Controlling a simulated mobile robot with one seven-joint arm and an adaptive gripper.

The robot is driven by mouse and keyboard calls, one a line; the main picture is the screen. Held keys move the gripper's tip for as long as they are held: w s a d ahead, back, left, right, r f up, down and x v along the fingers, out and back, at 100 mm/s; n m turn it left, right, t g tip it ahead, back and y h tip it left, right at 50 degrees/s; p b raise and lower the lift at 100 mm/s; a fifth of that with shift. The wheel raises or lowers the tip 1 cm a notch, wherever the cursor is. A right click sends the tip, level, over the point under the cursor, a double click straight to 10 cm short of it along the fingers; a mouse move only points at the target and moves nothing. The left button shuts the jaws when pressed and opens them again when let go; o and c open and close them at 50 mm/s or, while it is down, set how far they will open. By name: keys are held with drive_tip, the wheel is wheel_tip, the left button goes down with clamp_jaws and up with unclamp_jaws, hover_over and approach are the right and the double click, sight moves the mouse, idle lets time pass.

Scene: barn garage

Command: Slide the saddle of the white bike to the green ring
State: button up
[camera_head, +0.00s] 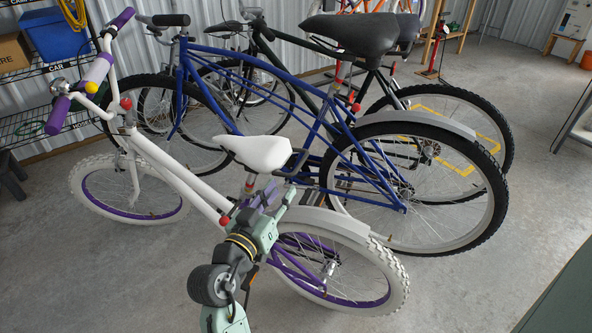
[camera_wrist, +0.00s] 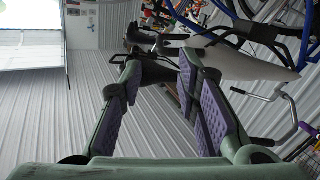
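The white bike (camera_head: 175,172) stands in front, with a white saddle (camera_head: 258,152) on a short post (camera_head: 250,183). A pale shape that looks like this saddle (camera_wrist: 245,63) shows at the upper right of the wrist view, beside the fingers. My gripper (camera_head: 268,198) is just below the saddle, close to the post. In the wrist view my gripper (camera_wrist: 158,72) has its purple-padded fingers apart, and I see nothing held between them. I cannot make out a green ring on the post; my gripper and arm cover part of that area.
A blue bike (camera_head: 330,130) with a black saddle (camera_head: 350,33) stands close behind, with a dark bike beyond it. A wire shelf (camera_head: 40,125) with a blue bin (camera_head: 55,35) is at the left.

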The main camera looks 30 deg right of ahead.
sight(299, 165)
drive_tip(key=p+x, duration=0.2)
drive_tip(key=x, duration=0.8)
drive_tip(key=shift+w+d+p, duration=0.15)
drive_tip(key=shift+d+p, duration=0.15)
drive_tip(key=shift+p, duration=0.05)
drive_tip(key=shift+c, duration=0.2)
clamp_jaws()
